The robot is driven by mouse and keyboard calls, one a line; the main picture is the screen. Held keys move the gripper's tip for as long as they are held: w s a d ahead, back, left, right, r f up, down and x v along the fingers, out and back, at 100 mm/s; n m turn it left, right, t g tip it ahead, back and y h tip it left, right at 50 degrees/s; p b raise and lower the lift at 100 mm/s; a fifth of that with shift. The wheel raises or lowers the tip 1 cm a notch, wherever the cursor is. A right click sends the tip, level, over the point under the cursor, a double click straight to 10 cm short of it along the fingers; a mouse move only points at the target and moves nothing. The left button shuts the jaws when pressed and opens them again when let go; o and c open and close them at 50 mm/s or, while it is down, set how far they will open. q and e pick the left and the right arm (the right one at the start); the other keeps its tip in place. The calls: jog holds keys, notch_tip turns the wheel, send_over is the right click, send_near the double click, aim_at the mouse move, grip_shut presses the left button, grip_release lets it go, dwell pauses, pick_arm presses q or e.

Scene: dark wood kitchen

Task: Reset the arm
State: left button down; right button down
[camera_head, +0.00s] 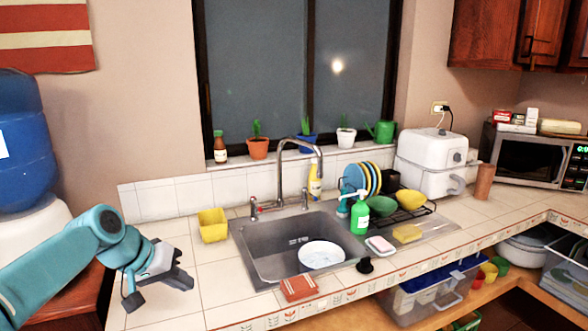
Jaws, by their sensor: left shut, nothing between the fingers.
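My left arm (60,262) comes in from the left edge, teal with a grey wrist. Its gripper (186,278) is over the left end of the tiled counter, left of the sink. The fingers are shut with nothing between them, and they are apart from the objects on the counter. My right gripper is not in the frame.
A metal sink (262,262) holds a white plate (321,254). A green soap bottle (360,217) and dish rack (405,213) stand right. A blue water jug (25,140) stands far left.

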pick_arm(q)
jog(key=s+d+f+g, duration=0.1)
jog(key=s+d+f, duration=0.15)
jog(key=f, duration=0.75)
jog(key=s+d+f+n+g+y, duration=0.1)
jog(key=s+f, duration=0.2)
jog(key=f, duration=0.7)
jog(key=s+d+f, duration=0.2)
jog(key=s+f, duration=0.1)
jog(key=f, duration=0.6)
jog(key=s+d+f+g, duration=0.1)
jog(key=s+d+f, duration=0.1)
jog(key=s+f, duration=0.4)
jog(key=s+d+f+g, duration=0.1)
jog(key=s+d+f, duration=0.2)
jog(key=s, duration=1.3)
notch_tip(320, 180, down, 3)
jog(key=shift+s+n+g, duration=0.15)
jog(key=shift+n+g, duration=0.15)
jog(key=shift+n, duration=0.1)
jog(key=shift+d, duration=0.1)
jog(key=c, duration=1.1)
grip_release()
jog(key=shift+c, duration=0.2)
jog(key=shift+d, duration=0.1)
